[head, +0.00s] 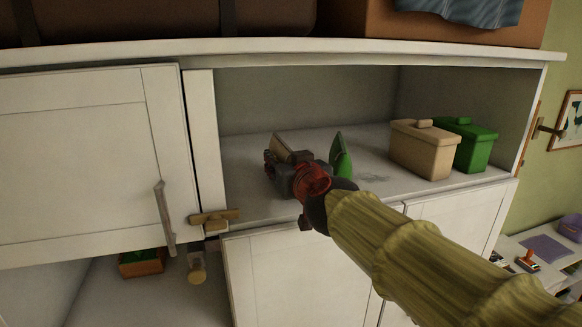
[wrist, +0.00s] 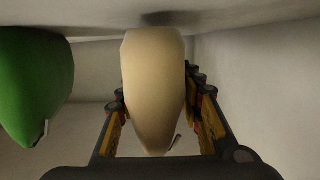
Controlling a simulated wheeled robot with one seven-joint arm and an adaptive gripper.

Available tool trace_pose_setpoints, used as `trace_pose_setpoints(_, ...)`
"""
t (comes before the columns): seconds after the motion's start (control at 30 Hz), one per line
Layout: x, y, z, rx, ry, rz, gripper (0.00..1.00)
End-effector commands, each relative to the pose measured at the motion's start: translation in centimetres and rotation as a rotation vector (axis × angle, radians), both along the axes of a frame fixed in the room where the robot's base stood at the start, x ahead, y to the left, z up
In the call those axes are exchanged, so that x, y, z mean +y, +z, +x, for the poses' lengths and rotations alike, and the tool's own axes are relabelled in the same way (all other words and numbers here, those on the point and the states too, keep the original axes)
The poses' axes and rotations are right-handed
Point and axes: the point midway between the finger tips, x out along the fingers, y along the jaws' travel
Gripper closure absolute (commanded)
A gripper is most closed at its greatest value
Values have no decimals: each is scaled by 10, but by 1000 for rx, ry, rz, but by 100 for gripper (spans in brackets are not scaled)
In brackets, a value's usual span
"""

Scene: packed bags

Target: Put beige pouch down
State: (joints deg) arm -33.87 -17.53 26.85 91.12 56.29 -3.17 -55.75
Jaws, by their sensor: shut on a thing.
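The beige pouch (head: 283,148) is inside the open cabinet compartment, largely hidden by my gripper (head: 282,168) in the head view. In the wrist view the beige pouch (wrist: 155,85) is between the two fingers of my gripper (wrist: 158,100), which is shut on it. Its wide end is close to the shelf surface at the top of that picture; I cannot tell whether it touches.
A green pouch (head: 341,155) stands on the shelf (head: 375,185) just right of my gripper; it also shows in the wrist view (wrist: 35,80). A beige lidded box (head: 422,153) and a green lidded box (head: 472,148) stand further right. A cabinet door (head: 85,160) is at left.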

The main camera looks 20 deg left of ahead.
Motion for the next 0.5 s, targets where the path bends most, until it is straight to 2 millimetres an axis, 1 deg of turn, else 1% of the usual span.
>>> trace_pose_setpoints(0.03,3,-9,-4,-1,1,1,92)
trace_pose_setpoints(0.07,4,-10,-6,-2,0,1,92)
trace_pose_setpoints(0.3,4,-9,-6,-2,-1,1,92)
trace_pose_setpoints(0.43,4,-13,-6,-2,-1,0,92)
trace_pose_setpoints(0.47,4,-12,-6,-1,-1,0,62)
trace_pose_setpoints(0.5,4,-12,-6,-1,-1,0,60)
